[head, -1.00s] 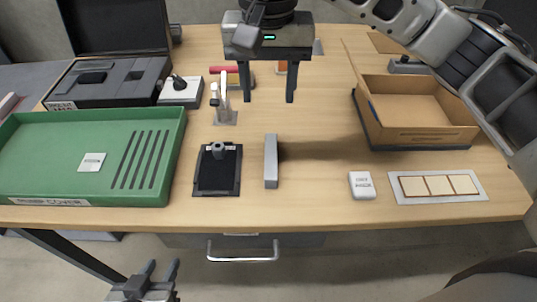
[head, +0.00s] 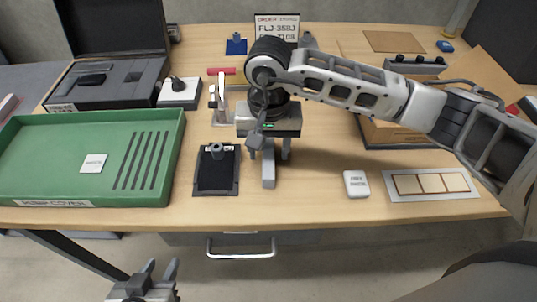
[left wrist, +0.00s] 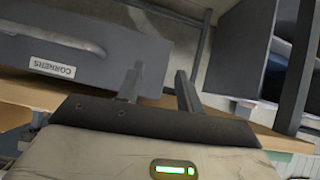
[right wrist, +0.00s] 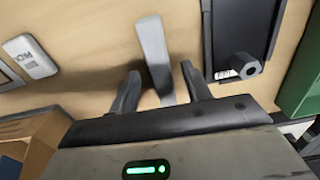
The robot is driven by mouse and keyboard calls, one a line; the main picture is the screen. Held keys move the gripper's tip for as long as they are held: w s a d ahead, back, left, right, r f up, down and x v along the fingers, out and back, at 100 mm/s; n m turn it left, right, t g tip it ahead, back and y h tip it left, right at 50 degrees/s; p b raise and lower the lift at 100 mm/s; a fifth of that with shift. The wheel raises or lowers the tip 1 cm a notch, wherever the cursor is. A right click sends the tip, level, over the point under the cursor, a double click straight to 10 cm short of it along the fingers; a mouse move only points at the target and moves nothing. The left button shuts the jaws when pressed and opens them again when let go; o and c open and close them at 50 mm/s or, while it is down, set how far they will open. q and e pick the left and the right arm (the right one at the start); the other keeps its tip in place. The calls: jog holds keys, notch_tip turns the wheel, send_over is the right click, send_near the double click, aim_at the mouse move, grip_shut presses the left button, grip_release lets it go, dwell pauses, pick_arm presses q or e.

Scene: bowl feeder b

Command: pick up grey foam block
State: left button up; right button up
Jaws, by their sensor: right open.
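The grey foam block (head: 268,175) is a long narrow bar on the wooden table, right of the black clamp board. In the head view its far part is hidden by my right gripper (head: 268,150). In the right wrist view the block (right wrist: 153,48) runs down between the two fingers of my right gripper (right wrist: 160,78), with space on both sides. The right gripper is open and empty, over the block's far end. My left gripper (head: 145,278) is open and empty, low in front of the table; it also shows in the left wrist view (left wrist: 158,82).
The black clamp board (head: 216,180) lies left of the block, and a green tray (head: 165,190) stands further left. A white labelled box (head: 357,184) and a white card with beige squares (head: 430,184) lie right. A toggle clamp (head: 221,105) stands behind the board.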

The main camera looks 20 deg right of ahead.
jog(key=shift+f, duration=0.4)
grip_shut()
jog(key=shift+r, duration=0.15)
